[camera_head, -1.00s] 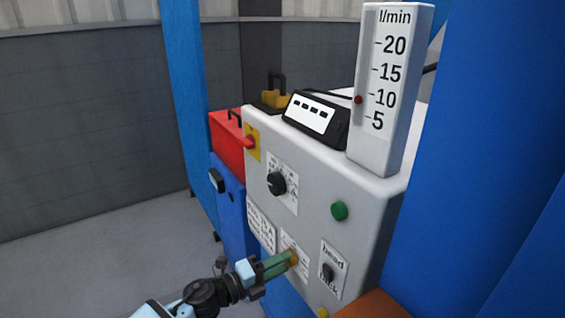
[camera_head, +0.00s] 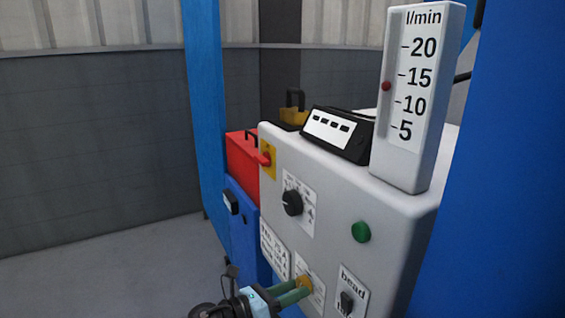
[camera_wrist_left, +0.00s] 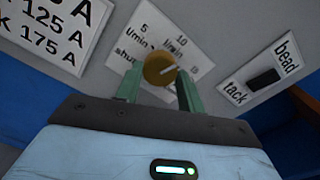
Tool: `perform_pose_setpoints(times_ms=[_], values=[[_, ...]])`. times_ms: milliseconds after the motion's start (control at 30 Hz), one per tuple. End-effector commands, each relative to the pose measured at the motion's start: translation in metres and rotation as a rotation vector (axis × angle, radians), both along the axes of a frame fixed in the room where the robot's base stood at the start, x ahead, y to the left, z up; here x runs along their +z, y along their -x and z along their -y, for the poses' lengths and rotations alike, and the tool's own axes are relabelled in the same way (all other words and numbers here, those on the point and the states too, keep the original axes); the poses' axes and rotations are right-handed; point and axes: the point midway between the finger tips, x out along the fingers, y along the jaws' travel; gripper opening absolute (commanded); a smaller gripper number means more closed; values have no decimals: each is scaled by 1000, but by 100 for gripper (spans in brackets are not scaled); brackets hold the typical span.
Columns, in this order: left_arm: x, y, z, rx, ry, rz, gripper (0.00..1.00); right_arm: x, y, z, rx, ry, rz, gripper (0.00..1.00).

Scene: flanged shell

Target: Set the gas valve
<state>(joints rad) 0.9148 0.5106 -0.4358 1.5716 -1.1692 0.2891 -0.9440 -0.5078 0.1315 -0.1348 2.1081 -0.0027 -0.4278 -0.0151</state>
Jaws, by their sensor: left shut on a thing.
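The gas valve is a round yellow knob (camera_head: 304,282) low on the front of the grey welding machine (camera_head: 330,165). My left gripper (camera_head: 290,292) is shut on it, with a green finger on either side. In the left wrist view the knob (camera_wrist_left: 158,69) sits between the fingers (camera_wrist_left: 158,92). Its white pointer line points right and slightly up, below the "10 l/min" label. The dial plate (camera_wrist_left: 198,58) also reads "5 l/min" and part of "shut". On the flow meter (camera_head: 428,110) the red ball (camera_head: 387,86) stands between 10 and 15. My right gripper is not in view.
The bead/tack switch (camera_head: 347,302) is close to the right of the knob. A green button (camera_head: 361,232) and a black dial (camera_head: 292,203) are above. A red box (camera_head: 243,157) stands on a blue box (camera_head: 240,215) at the left.

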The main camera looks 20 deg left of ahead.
Motion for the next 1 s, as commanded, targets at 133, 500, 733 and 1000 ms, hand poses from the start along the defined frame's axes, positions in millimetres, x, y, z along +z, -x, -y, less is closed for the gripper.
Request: perform_pose_setpoints(times_ms=[133,500,733,1000], values=[[8,-4,-2,8,-104,104,16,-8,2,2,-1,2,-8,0],[9,-3,-2,11,-361,303,16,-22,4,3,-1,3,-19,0],[9,-3,-2,13,-474,392,16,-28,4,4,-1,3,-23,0],[10,-3,-1,14,-541,445,16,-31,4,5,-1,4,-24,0]])
